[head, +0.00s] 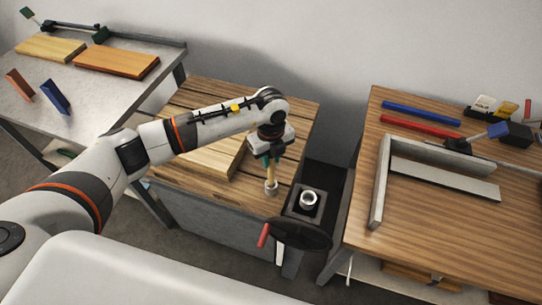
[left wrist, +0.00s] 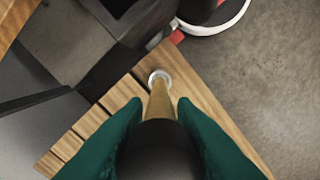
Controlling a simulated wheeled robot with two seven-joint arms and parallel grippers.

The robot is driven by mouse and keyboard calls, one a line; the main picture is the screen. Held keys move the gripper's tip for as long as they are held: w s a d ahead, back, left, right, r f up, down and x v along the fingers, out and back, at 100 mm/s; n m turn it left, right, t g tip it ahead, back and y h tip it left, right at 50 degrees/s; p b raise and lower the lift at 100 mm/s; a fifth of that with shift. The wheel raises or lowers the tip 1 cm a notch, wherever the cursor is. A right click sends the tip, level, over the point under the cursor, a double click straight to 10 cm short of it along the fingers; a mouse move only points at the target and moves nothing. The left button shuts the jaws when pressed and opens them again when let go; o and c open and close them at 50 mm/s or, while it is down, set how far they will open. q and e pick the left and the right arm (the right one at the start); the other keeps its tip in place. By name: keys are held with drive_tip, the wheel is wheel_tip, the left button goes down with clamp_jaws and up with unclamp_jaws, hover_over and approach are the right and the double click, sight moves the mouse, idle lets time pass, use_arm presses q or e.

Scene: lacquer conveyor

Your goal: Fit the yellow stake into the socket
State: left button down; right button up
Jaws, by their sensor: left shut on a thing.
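My left gripper (head: 268,153) comes in from the left with its dark green fingers pointing down, and is shut on the yellow stake (head: 272,172). In the left wrist view the stake (left wrist: 161,104) runs between the fingers (left wrist: 158,125) and away from the camera. Its far end meets a short pale ring-shaped cup (head: 271,188), apparently the socket, at the slatted table's front corner. The cup also shows in the left wrist view (left wrist: 160,73). The stake overlaps the cup's opening; I cannot tell how deep it sits. My right gripper is not in view.
A wooden board (head: 215,158) lies behind my arm. The right table (head: 440,215) holds a grey frame (head: 381,180).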

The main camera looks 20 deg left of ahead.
sight(271, 167)
use_arm(q)
drive_tip(key=shift+f+b, duration=1.65)
drive_tip(key=shift+f, duration=0.65)
drive_tip(key=c, duration=1.1)
unclamp_jaws()
drive_tip(key=shift+r, duration=0.1)
wheel_tip(271, 167, up, 12)
drive_tip(key=shift+f+b, duration=0.1)
drive_tip(key=shift+b, duration=0.8)
drive_tip(key=shift+d, duration=0.1)
